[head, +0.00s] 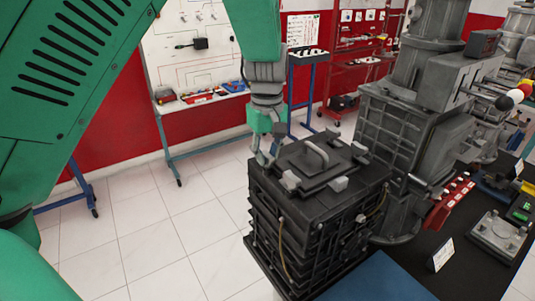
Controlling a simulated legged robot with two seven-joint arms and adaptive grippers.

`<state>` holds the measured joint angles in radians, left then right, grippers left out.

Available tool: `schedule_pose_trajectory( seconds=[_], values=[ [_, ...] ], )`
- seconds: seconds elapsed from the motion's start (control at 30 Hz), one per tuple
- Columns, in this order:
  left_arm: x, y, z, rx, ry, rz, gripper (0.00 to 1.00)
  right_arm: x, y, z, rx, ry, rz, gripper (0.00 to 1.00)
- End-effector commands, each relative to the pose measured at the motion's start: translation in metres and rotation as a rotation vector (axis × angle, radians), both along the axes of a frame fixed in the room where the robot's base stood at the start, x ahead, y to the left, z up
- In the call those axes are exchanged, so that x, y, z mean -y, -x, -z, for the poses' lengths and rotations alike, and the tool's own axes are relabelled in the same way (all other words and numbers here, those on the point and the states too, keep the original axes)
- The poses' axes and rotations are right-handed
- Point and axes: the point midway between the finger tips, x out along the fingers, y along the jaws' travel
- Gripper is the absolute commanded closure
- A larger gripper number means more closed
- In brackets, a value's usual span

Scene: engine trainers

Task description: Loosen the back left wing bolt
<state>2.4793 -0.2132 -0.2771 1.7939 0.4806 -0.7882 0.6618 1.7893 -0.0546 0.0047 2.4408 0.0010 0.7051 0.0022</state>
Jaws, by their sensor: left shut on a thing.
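A black ribbed box (310,235) stands at the front edge of the dark table, its lid (322,160) carrying a curved grey handle (317,149). Grey wing bolts sit at the lid's corners: one at the front left (290,180), one at the front right (338,184) and one at the back right (359,148). My left gripper (267,157) reaches down from above to the box's back left corner and is shut there. The back left wing bolt is hidden by its fingers. My right gripper is out of view.
A tall grey machine (400,125) stands close on the box's right. A display board (195,50) stands behind.

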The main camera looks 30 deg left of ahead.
Motion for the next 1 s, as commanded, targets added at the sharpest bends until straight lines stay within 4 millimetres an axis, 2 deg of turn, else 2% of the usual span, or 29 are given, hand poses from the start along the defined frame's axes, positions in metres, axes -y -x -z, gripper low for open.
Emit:
schedule_pose_trajectory(
  seconds=[0.03, 0.3, 0.73, 0.77, 0.8, 1.0],
  values=[
    [0.0031, 0.0042, 0.0047, -0.017, 0.006, -0.017, 1.00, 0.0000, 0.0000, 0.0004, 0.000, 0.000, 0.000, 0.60],
    [0.0039, 0.0038, 0.0046, -0.015, 0.006, -0.078, 1.00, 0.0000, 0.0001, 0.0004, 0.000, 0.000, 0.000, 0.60],
    [0.0044, 0.0030, 0.0041, -0.013, 0.007, -0.085, 1.00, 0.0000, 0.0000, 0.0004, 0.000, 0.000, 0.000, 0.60],
    [0.0043, 0.0029, 0.0041, -0.013, 0.006, -0.085, 0.75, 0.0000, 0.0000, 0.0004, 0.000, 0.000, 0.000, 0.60],
    [0.0041, 0.0026, 0.0038, -0.012, 0.005, -0.085, 0.66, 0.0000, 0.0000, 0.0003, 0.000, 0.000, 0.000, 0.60],
    [0.0020, 0.0011, 0.0020, -0.006, 0.003, -0.085, 0.66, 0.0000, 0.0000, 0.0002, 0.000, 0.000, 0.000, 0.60]
  ],
)
